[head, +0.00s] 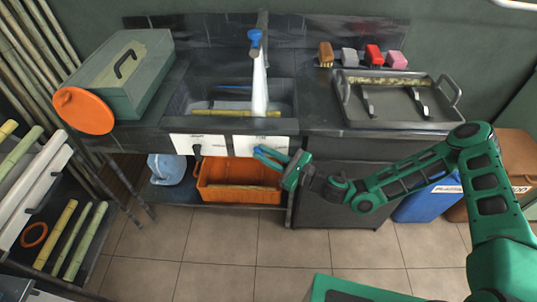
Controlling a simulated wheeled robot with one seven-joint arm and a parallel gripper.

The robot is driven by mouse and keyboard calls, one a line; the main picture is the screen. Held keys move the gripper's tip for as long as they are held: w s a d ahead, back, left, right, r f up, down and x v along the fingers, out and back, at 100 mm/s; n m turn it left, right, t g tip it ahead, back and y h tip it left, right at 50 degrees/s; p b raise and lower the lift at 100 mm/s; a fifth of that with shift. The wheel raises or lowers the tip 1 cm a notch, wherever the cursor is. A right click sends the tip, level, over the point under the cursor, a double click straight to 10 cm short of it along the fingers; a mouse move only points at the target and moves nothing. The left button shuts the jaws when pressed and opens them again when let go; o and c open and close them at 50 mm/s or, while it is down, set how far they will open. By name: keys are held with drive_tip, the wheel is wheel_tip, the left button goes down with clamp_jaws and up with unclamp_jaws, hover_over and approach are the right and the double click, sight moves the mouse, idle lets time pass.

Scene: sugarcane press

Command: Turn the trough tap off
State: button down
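The trough (284,97) is a dark sink set in the counter at the back, with cane stalks lying in it. The tap has a blue handle (254,37) on a grey upright at the trough's back edge. A white stream (260,85) that looks like running water drops from below the handle into the trough. My gripper (266,156), with blue fingertips, is in front of and below the trough, by the right white front panel (262,142). It is well apart from the tap. I cannot tell whether its fingers are open or shut.
A green box (120,75) and orange disc (83,111) stand left of the trough. A metal tray (397,100) and several coloured blocks (373,55) are right. An orange crate (240,182) sits below. Cane racks (45,200) line the left; the tiled floor (225,250) is clear.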

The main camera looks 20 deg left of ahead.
drive_tip(key=shift+w+d, duration=0.15)
drive_tip(key=shift+d, duration=0.15)
drive_tip(key=shift+w+a, duration=0.1)
drive_tip(key=shift+a, duration=0.05)
